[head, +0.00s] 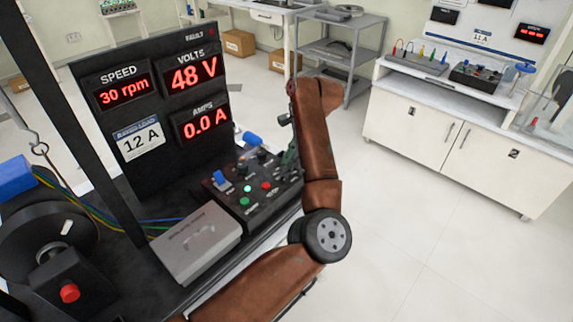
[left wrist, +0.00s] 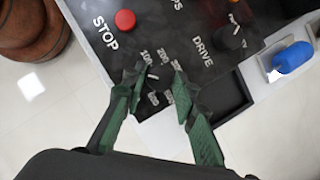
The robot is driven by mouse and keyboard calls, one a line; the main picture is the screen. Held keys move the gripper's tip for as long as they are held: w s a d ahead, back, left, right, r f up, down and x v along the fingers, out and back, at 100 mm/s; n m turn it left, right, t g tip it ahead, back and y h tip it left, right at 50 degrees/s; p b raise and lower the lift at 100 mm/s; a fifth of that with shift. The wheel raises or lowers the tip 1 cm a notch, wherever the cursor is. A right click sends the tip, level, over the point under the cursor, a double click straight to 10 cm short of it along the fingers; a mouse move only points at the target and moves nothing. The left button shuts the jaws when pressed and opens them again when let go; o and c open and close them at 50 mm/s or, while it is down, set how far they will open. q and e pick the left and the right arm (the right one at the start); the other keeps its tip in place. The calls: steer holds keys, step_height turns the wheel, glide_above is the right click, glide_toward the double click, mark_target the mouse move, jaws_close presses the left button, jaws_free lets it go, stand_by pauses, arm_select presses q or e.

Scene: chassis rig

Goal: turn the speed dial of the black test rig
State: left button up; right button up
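The black test rig (head: 148,172) stands at the left in the head view. Its display reads SPEED 30 rpm (head: 124,91), 48 V and 0.0 A. My left gripper (head: 288,140) is over the right end of the control box (head: 256,192), partly hidden by its arm. In the left wrist view its two green fingers (left wrist: 158,72) are apart, one on each side of a small dark dial (left wrist: 155,80) ringed by number labels. I cannot tell whether they touch the dial. My right gripper is in neither view.
A red STOP button (left wrist: 125,20) and the DRIVE knob (left wrist: 230,38) are close to the fingers. A blue cylinder (left wrist: 292,57) lies to the right. A grey metal box (head: 196,243) sits beside the control box. The floor (head: 430,225) to the right is clear.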

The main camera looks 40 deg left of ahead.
arm_select(q)
steer(key=o, duration=0.3)
steer(key=shift+o, duration=0.2)
steer(key=v, duration=1.2)
steer(key=shift+w+a+f, duration=0.1)
steer(key=shift+a, duration=0.1)
